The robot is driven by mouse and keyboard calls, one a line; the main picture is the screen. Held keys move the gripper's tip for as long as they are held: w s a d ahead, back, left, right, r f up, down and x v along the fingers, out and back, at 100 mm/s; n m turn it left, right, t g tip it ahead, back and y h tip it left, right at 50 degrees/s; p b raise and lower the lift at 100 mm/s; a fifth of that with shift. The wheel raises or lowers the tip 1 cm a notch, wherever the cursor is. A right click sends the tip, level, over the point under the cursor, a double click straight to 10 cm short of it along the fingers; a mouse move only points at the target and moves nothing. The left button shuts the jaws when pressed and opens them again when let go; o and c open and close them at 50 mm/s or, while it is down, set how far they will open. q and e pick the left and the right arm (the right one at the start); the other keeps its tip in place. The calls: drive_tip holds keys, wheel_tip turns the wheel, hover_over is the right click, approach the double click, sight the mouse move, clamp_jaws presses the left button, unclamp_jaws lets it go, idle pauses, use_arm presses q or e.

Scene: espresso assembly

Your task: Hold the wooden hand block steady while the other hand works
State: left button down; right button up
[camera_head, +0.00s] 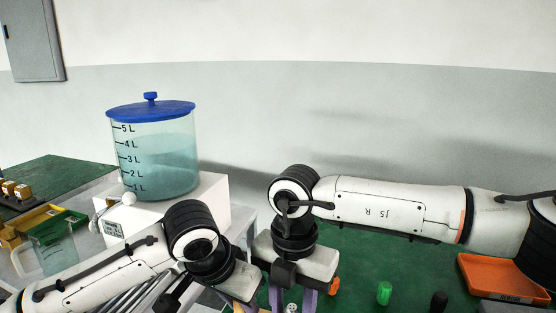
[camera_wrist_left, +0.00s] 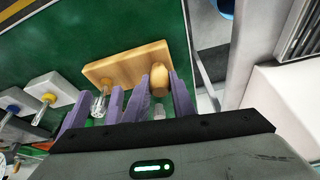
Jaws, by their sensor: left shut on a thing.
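The wooden block (camera_wrist_left: 112,68) is a flat tan board over the green table in the left wrist view, with a rounded wooden knob (camera_wrist_left: 158,82). My left gripper's purple fingers (camera_wrist_left: 160,100) stand on both sides of the knob and are shut on it.
A blue-lidded water tank (camera_head: 157,160) stands on a white box at the left. An orange tray (camera_head: 500,278), a green cylinder (camera_head: 384,293) and a dark cylinder (camera_head: 439,301) are on the right. White blocks with blue (camera_wrist_left: 14,108) and yellow (camera_wrist_left: 48,97) pieces lie left of the wooden block.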

drive_tip(key=shift+r, duration=0.15)
wheel_tip(320, 180, up, 12)
idle(0.6)
drive_tip(key=shift+c, duration=0.8)
drive_tip(key=n, duration=0.3)
drive_tip(key=f+n, duration=0.1)
drive_tip(key=n, duration=0.6)
drive_tip(key=shift+f, duration=0.15)
drive_tip(key=n, duration=0.4)
drive_tip(key=shift+f, duration=0.2)
drive_tip(key=n, duration=0.5)
drive_tip(key=shift+w+f+n, duration=0.1)
drive_tip(key=shift+f+n, duration=0.2)
drive_tip(key=shift+n, duration=0.1)
drive_tip(key=shift+f, duration=5)
